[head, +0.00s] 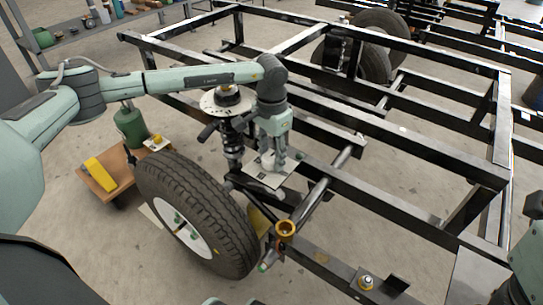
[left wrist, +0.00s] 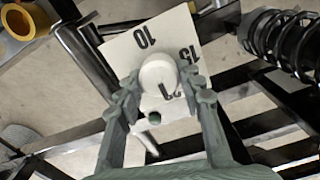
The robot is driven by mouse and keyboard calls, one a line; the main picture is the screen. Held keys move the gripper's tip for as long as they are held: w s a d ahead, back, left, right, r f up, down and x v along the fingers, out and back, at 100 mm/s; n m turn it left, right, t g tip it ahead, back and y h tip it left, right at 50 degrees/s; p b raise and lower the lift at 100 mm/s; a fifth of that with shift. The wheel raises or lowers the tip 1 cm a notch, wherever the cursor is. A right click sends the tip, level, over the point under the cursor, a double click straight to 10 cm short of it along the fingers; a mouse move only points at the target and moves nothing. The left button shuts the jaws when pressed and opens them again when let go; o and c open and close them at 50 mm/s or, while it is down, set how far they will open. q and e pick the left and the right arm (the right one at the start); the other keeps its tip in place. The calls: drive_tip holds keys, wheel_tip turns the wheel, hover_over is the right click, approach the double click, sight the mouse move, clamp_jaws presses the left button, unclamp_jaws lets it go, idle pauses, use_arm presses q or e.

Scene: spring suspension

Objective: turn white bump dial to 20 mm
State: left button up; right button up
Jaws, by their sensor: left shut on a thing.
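The white bump dial is a pale round knob on a square white plate (head: 258,180) on the frame, just inside the front wheel. In the left wrist view, the knob (left wrist: 158,72) sits mid-plate (left wrist: 122,48). The plate reads 10 at the upper left and 15 at the right. Another number below the knob is partly hidden. A green dot (left wrist: 155,117) shows near the plate's lower edge. My left gripper (head: 272,162) points down at the dial, its two fingers shut on the knob's sides. The knob's pointer cannot be made out. My right gripper is not in view.
A black coil spring (head: 232,145) under a round plate stands left of my gripper. The tyre (head: 195,208) is in front. Black frame rails run right and behind. A gold ring (head: 285,228) is nearby. A wooden trolley (head: 108,186) stands left.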

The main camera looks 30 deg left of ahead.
sight(272, 156)
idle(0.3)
use_arm(q)
drive_tip(key=o, duration=1.2)
drive_tip(key=shift+c, duration=0.2)
drive_tip(key=shift+r, duration=0.1)
wheel_tip(272, 156, up, 12)
